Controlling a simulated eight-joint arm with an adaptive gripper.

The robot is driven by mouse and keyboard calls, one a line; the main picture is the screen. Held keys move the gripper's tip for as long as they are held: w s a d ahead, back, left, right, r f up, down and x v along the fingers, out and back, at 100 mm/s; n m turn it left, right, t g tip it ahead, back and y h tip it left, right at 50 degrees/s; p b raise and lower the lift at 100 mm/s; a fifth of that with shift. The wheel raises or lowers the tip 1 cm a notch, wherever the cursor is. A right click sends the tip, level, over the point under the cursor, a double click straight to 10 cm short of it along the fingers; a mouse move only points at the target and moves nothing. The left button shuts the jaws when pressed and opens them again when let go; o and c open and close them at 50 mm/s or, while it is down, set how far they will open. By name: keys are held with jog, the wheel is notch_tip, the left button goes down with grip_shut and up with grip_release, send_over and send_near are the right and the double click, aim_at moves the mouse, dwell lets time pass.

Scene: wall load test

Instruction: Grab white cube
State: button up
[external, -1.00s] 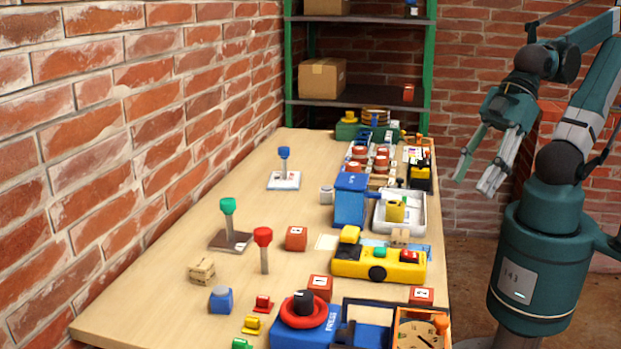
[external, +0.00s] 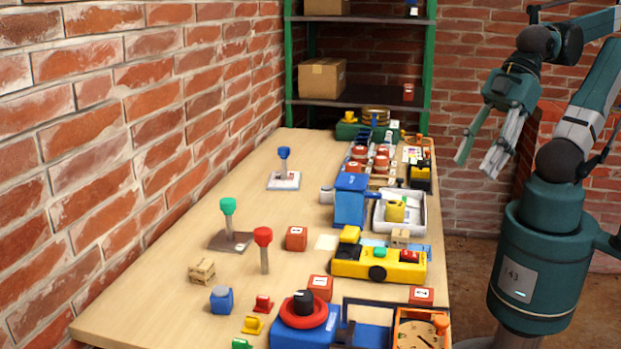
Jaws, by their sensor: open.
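A small whitish cube-like block (external: 327,194) stands on the wooden table just left of the blue box (external: 350,200). It is small in the picture, so I cannot be sure that it is the white cube. My gripper (external: 476,167) is open and empty, fingers pointing down and left. It is in the air beyond the table's right edge, well to the right of the block and apart from everything.
The table (external: 190,235) stands along a brick wall. Red cubes (external: 296,238), a yellow device (external: 380,264), a white tray (external: 414,222) and upright colored knobs (external: 263,238) are spread over it. The left side is mostly clear. A green-framed shelf (external: 375,97) stands behind.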

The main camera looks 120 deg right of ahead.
jog(key=w+d+r+m+g+h+p, duration=0.1)
jog(key=w+d+r+m+g+p, duration=0.15)
jog(key=w+d+m, duration=0.35)
jog(key=w+d+r+m+g+p, duration=0.1)
jog(key=w+d+r+m+p, duration=0.15)
jog(key=d, duration=0.45)
jog(key=m+g+y+p, duration=0.1)
jog(key=m+g+p, duration=0.3)
jog(key=m+p, duration=0.9)
send_over(327, 187)
jog(key=b, duration=0.4)
notch_tip(327, 187, down, 4)
jog(key=m, duration=0.3)
notch_tip(327, 187, down, 13)
jog(key=shift+a+r, duration=0.1)
jog(key=shift+r, duration=0.05)
jog(key=shift+f, duration=0.6)
jog(key=shift+f, duration=0.1)
jog(key=shift+f, duration=1.2)
jog(key=shift+f, duration=0.1)
